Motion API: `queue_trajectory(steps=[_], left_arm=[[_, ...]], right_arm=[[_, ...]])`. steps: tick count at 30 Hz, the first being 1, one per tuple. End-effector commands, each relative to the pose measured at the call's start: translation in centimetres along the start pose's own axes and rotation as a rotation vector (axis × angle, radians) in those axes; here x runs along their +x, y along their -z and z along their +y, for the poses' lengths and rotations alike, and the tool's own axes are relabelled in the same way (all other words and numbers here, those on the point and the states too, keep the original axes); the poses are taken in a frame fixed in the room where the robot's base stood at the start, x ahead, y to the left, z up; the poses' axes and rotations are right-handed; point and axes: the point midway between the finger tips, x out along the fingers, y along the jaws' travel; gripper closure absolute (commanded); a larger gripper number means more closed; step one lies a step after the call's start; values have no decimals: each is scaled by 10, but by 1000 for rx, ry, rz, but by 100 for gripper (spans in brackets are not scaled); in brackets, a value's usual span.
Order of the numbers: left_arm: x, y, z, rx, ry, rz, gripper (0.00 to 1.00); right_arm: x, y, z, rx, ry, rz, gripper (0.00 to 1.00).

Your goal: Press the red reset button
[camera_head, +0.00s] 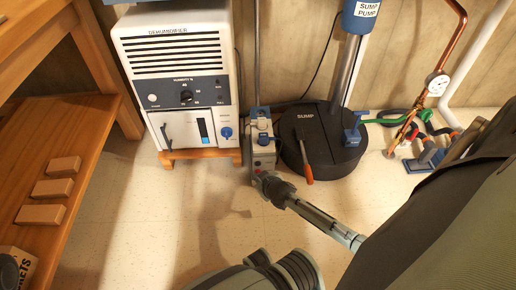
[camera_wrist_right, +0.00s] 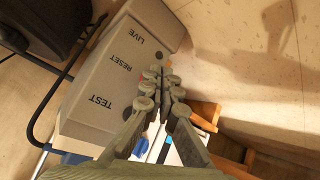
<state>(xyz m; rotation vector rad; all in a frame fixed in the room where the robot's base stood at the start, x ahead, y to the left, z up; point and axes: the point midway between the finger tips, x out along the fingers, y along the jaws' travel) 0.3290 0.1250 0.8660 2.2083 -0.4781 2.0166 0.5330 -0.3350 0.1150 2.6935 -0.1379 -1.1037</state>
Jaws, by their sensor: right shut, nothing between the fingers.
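A grey box (camera_head: 263,153) stands on the floor between the dehumidifier and the black sump lid. In the right wrist view the box (camera_wrist_right: 108,84) bears the labels LIVE, RESET and TEST. A small reddish patch beside the RESET label may be the red reset button, mostly hidden behind my fingertips. My right gripper (camera_head: 259,174) is at the lower front of the box. In the right wrist view the right gripper (camera_wrist_right: 164,76) is shut and empty, its fingertips over the box's labelled face near RESET. I cannot tell whether they touch. My left gripper is not in view.
The white dehumidifier (camera_head: 182,85) stands left of the box on a wooden base. The sump lid (camera_head: 335,158), with a red-handled tool, is close on the right. A wooden shelf (camera_head: 75,125) with several blocks fills the left. The floor in front is clear.

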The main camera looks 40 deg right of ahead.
Motion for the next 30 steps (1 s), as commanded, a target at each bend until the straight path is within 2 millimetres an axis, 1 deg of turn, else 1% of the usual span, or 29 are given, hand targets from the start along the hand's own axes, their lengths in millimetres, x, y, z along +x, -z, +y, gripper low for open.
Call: queue_trajectory(steps=[18,30], left_arm=[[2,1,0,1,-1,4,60],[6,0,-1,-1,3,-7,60]], right_arm=[[2,2,2,-1,0,1,100],[-9,-6,-6,0,0,0,100]])
